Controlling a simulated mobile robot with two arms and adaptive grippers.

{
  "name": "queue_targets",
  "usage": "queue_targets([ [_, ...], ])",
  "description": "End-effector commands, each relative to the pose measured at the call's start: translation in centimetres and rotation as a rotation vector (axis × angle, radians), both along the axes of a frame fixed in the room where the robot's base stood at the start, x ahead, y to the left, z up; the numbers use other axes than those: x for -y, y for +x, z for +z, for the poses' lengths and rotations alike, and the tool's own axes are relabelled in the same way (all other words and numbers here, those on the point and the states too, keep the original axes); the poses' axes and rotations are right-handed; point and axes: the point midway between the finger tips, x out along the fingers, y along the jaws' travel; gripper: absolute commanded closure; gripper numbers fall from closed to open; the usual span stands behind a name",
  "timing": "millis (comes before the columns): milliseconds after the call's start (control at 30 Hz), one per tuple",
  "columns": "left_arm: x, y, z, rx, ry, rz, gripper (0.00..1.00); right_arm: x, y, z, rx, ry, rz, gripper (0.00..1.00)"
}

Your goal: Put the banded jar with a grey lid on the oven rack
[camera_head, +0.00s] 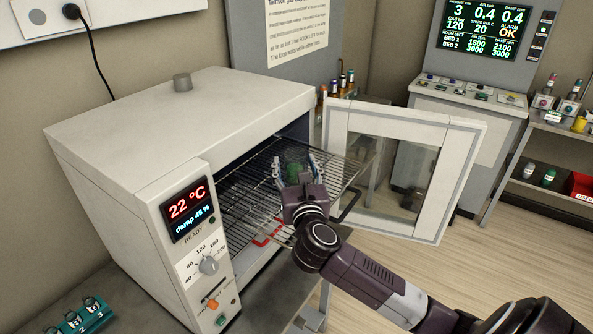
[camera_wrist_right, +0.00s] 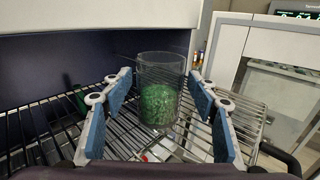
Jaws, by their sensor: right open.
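A clear glass jar (camera_wrist_right: 158,92) with green granules stands upright on the wire oven rack (camera_wrist_right: 48,132). I cannot make out a band or a grey lid on it. In the head view the jar (camera_head: 294,169) is mostly hidden behind my right gripper (camera_head: 294,168). The rack (camera_head: 245,200) sticks out of the open oven (camera_head: 180,110). In the right wrist view my right gripper (camera_wrist_right: 158,110) is open, its blue-padded fingers on either side of the jar, with gaps showing between pads and glass. My left gripper is not in view.
The oven door (camera_head: 400,165) stands open to the right of the rack. A teal holder (camera_head: 80,318) with several small vials is at the lower left. Several bottles (camera_head: 340,85) stand behind the oven. A console (camera_head: 470,95) and a shelf (camera_head: 555,190) are farther back.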

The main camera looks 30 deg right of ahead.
Motion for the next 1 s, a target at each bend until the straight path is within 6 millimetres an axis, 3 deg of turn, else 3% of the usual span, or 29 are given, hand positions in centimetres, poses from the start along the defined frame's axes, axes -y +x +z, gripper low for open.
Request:
queue_targets([
  [167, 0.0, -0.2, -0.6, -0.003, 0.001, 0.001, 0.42, -0.9, -1.5, -0.1, 0.0, 0.001, 0.003, 0.46],
  [600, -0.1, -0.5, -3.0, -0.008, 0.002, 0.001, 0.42, -4.5, -9.1, -0.1, 0.0, 0.002, 0.002, 0.46],
  [800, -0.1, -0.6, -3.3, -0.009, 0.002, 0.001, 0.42, -5.1, -10.7, 0.2, 0.001, 0.0, -0.001, 0.46],
  [1000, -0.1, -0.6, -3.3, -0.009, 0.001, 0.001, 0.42, -5.2, -10.8, 0.3, 0.001, 0.0, -0.001, 0.46],
])
